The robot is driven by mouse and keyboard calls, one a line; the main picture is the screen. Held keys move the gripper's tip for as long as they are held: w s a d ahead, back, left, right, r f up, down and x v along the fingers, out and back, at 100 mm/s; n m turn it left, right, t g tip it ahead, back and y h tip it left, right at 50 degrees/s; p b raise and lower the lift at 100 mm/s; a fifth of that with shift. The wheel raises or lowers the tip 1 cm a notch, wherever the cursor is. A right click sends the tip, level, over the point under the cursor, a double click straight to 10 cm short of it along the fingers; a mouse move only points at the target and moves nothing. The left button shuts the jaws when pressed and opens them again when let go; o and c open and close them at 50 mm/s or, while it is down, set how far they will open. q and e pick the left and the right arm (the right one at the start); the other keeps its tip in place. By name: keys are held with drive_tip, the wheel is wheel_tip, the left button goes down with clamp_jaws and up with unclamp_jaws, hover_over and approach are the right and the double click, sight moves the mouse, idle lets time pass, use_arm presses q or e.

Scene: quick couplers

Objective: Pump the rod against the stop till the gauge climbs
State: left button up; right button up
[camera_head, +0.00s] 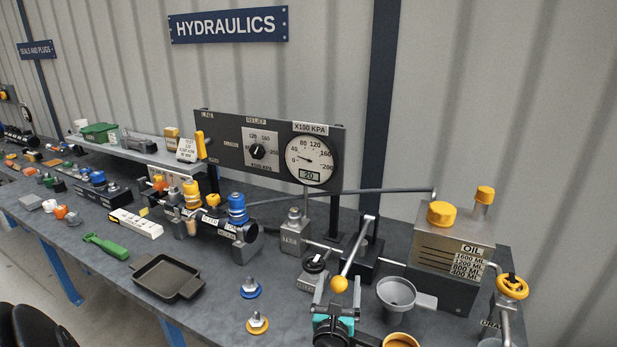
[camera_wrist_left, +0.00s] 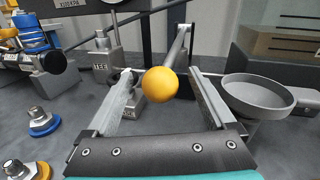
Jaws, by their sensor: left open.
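The pump rod (camera_head: 355,247) rises from a dark pump block (camera_head: 356,262) and tilts toward me, with a yellow ball knob (camera_head: 339,285) at its near end. My left gripper (camera_head: 337,288) is open around the knob. In the left wrist view the knob (camera_wrist_left: 160,84) sits between the two open fingers (camera_wrist_left: 160,90), with a visible gap on each side. The round gauge (camera_head: 310,160), marked X100 KPA, has its needle low on the scale and a small display that seems to read 20. A separate stop cannot be made out. My right gripper is not in view.
An oil tank (camera_head: 450,255) with yellow caps stands right of the pump. A grey funnel (camera_head: 396,293) is close right of my left gripper. A black tray (camera_head: 166,277) lies farther left.

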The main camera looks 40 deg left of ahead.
use_arm(q)
drive_tip(key=shift+p+v, duration=0.75)
drive_tip(key=shift+v, duration=2.75)
drive_tip(key=shift+r, duration=0.1)
